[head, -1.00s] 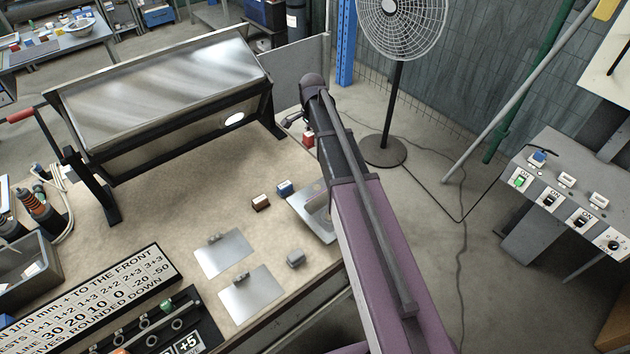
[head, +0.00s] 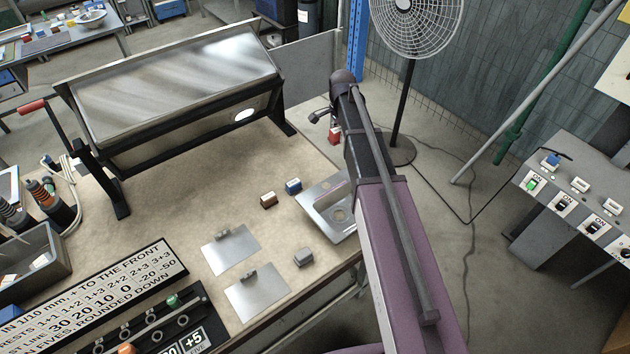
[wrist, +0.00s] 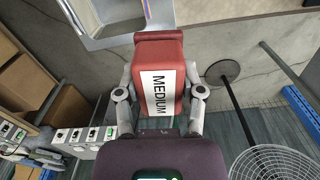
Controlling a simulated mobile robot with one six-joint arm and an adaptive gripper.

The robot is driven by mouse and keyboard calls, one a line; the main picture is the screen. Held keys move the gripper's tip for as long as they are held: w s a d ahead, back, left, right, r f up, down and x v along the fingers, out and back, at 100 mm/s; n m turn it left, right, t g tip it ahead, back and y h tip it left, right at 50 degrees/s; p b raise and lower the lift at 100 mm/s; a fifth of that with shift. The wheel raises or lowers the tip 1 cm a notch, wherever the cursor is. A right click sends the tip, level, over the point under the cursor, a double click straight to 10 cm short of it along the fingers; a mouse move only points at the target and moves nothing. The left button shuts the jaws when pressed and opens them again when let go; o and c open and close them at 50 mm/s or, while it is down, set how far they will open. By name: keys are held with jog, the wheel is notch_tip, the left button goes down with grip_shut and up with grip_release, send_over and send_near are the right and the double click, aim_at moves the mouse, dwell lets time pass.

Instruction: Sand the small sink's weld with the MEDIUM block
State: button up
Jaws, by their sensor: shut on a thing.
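My gripper (wrist: 159,72) is shut on the red MEDIUM block (wrist: 171,48), its label facing the camera in the wrist view. In the head view the red block (head: 335,135) hangs at the end of my arm, beyond the small sink. The small steel sink (head: 313,196) lies at the bench's right edge, partly hidden by my arm. In the wrist view part of the sink (wrist: 88,40) shows at the top, beyond the block. A narrow bluish and orange strip (wrist: 148,12) shows there; I cannot tell surely whether it is the weld. The block looks apart from the sink.
A brown-red block (head: 268,200), a blue block (head: 293,186) and a grey block (head: 303,257) stand left of the sink. Two steel plates (head: 230,252) lie nearby. A large sheet-metal machine (head: 180,85) stands behind. A fan (head: 417,25) stands right of the bench.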

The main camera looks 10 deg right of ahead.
jog(key=s+a+f+n+b, duration=0.1)
jog(key=s+a+f+b, duration=0.7)
jog(key=f+b, duration=0.4)
jog(key=shift+s+a+f+n, duration=0.2)
jog(key=shift+s+a+n, duration=0.1)
jog(key=shift+a, duration=0.25)
jog(key=shift+f, duration=0.15)
